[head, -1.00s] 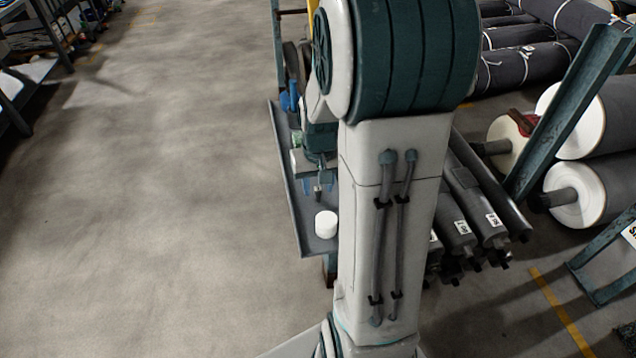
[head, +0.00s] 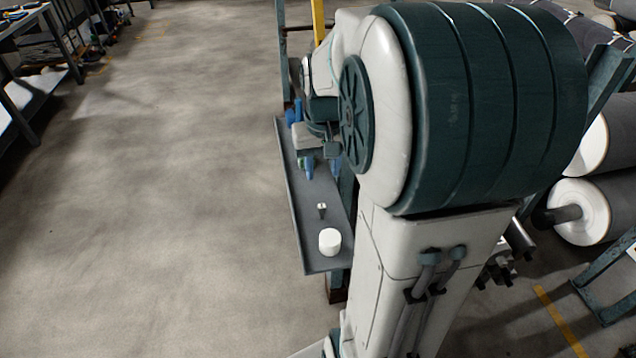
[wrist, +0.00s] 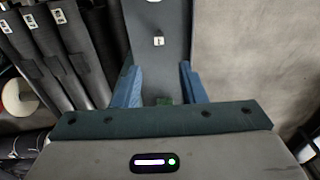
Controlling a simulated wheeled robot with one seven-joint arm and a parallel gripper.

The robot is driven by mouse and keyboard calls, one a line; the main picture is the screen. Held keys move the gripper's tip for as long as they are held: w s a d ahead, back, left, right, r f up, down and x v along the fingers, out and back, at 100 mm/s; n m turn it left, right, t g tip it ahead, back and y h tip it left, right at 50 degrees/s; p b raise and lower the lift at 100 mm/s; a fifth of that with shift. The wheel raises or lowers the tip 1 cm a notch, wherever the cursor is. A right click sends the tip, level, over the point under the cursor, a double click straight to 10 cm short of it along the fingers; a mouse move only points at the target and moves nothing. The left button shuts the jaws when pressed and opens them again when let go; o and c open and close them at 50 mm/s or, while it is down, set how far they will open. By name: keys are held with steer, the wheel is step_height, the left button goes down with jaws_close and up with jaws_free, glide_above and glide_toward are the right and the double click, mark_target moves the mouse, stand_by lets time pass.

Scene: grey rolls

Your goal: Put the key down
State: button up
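The key (head: 322,210) is a small pale piece on the narrow grey shelf (head: 308,258), just behind a white cylinder (head: 330,242). In the wrist view the key (wrist: 158,41) is ahead of the fingertips, on the grey surface and apart from them. My gripper (head: 307,168) is over the farther part of the shelf. Its two blue fingers stand wide apart in the wrist view (wrist: 158,72), with no key between them. My arm hides the shelf's right side in the head view.
Grey rolls with white ends (head: 582,222) lie on a rack at the right. A teal rack post (head: 283,60) rises behind the shelf. Open concrete floor (head: 180,200) lies left of the shelf. A small green thing (wrist: 163,100) shows low between the fingers.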

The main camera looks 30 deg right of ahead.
steer(key=s+a+n+t, duration=0.1)
steer(key=s+a+n, duration=0.2)
steer(key=s+a, duration=0.8)
steer(key=shift+a+t, duration=0.35)
steer(key=shift+t, duration=0.05)
steer(key=shift+s+d, duration=0.1)
